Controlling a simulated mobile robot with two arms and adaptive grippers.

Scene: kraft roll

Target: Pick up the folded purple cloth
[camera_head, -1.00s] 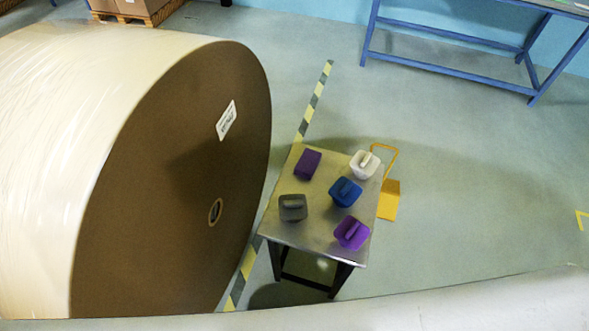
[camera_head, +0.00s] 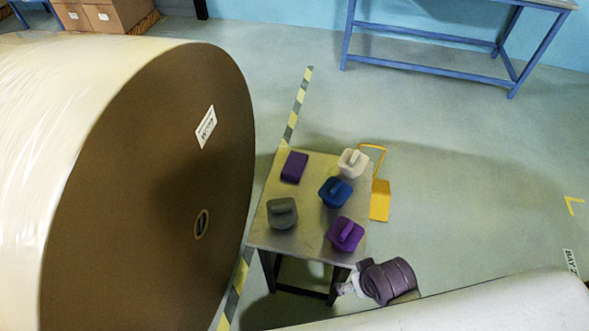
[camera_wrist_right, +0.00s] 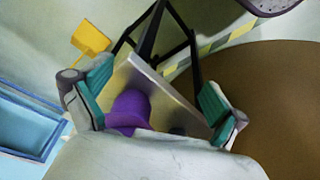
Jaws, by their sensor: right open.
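The folded purple cloth (camera_head: 345,234) sits on the small metal table (camera_head: 285,240), at its front right corner, with a raised fold on top. My right gripper (camera_head: 349,286) is just off the table's front right corner, near the cloth and apart from it. In the right wrist view, my right gripper (camera_wrist_right: 155,100) is open, its teal-padded fingers wide apart. Purple cloth (camera_wrist_right: 129,110) shows between them, partly hidden by the pale gripper body. My left gripper is not in view.
The table also bears a grey folded cloth (camera_head: 282,213), a blue one (camera_head: 335,192), a white one (camera_head: 352,163) and a plain dark purple block (camera_head: 294,166). A huge paper roll (camera_head: 150,200) stands close on the left. A yellow object (camera_head: 380,201) is on the floor right of the table.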

